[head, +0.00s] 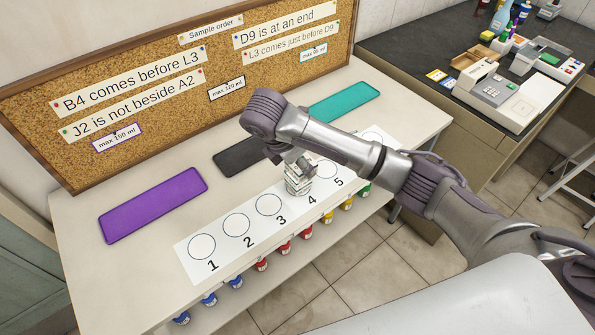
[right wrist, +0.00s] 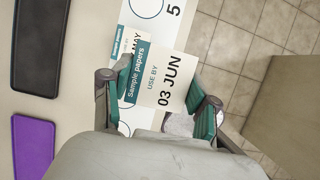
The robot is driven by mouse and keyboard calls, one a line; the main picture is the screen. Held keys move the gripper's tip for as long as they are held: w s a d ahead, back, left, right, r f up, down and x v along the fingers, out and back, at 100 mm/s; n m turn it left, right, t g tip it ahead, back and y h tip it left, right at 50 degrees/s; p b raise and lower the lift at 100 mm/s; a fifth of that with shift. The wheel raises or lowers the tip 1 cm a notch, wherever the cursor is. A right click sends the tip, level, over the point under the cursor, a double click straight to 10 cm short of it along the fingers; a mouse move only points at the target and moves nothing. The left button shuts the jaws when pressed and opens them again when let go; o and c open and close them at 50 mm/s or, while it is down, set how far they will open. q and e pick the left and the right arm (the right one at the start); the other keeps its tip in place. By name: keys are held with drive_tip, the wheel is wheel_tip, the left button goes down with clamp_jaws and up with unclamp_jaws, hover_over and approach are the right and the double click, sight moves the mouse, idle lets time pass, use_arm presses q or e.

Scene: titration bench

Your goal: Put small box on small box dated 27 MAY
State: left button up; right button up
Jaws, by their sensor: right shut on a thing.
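A small white box with a teal band, reading USE BY 03 JUN (right wrist: 172,82), is between the fingers of my right gripper (right wrist: 160,89), which is shut on it. A second small box (right wrist: 131,42) lies below and partly behind it. In the head view my right gripper (head: 298,163) points down over a white stack (head: 298,185) at circle 4 of the numbered strip. I cannot tell whether the held box touches the box under it. My left gripper is not in view.
The white strip (head: 222,250) has circles 1, 2 and 3 empty. Purple (head: 153,205), dark (head: 238,157) and teal (head: 343,102) mats lie behind it. A corkboard (head: 180,85) stands at the back. Coloured-capped bottles (head: 262,264) stand below the front edge.

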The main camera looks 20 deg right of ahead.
drive_tip(key=w+f, duration=0.2)
drive_tip(key=w, duration=0.1)
drive_tip(key=w+d+f+p, duration=0.1)
drive_tip(key=w, duration=0.1)
drive_tip(key=shift+w+f, duration=0.15)
drive_tip(key=shift+w, duration=0.05)
drive_tip(key=shift+f+p, duration=0.35)
drive_tip(key=shift+f, duration=1.75)
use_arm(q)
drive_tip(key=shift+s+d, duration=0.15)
use_arm(e)
drive_tip(key=o, duration=1.2)
drive_tip(key=shift+c, duration=0.2)
drive_tip(key=shift+r, duration=0.1)
